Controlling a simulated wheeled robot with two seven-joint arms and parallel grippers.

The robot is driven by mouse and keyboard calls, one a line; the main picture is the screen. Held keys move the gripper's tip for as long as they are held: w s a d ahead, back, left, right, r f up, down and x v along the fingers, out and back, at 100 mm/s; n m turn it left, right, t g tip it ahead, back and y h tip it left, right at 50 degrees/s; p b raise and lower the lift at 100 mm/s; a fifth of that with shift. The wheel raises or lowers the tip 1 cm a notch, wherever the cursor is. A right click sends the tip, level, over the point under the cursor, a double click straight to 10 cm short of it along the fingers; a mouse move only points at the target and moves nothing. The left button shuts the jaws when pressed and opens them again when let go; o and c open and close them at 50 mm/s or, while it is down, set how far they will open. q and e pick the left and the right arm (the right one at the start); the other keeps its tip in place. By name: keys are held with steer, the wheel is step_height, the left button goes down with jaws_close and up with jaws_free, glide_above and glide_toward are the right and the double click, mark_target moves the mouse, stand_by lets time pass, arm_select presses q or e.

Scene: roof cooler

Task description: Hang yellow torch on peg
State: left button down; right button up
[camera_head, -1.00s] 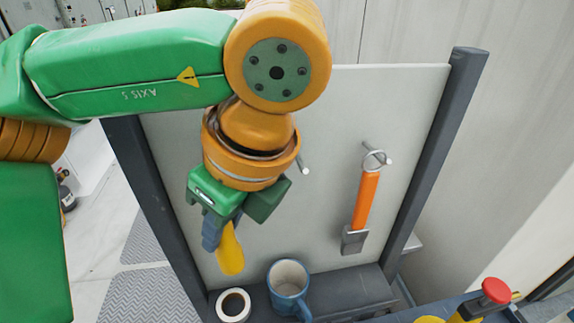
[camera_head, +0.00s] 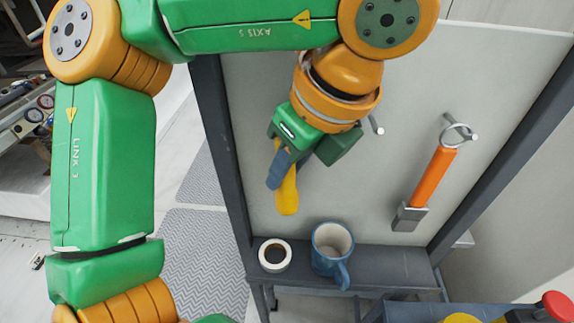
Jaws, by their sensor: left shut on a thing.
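The yellow torch (camera_head: 288,197) hangs downward from my left gripper (camera_head: 283,170), which is shut on its upper part. Part of the torch is hidden behind the blue-grey finger. The gripper and torch are in front of the pale upright board (camera_head: 330,190), above a roll of tape. A bare metal peg (camera_head: 377,125) sticks out of the board, to the right of the gripper and higher than the torch. A second peg (camera_head: 471,136) at the right bears the ring of an orange-handled scraper (camera_head: 434,177). My right gripper is out of view.
A white tape roll (camera_head: 275,255) and a blue mug (camera_head: 332,250) stand on the dark shelf (camera_head: 385,265) below the board. Dark posts (camera_head: 222,150) flank the board. A red knob (camera_head: 557,305) shows at the bottom right. The board between the pegs is clear.

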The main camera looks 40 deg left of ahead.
arm_select(q)
steer(key=c, duration=0.6)
jaws_free()
steer(key=shift+o, duration=0.2)
steer(key=v, duration=0.7)
steer(key=shift+p, duration=0.45)
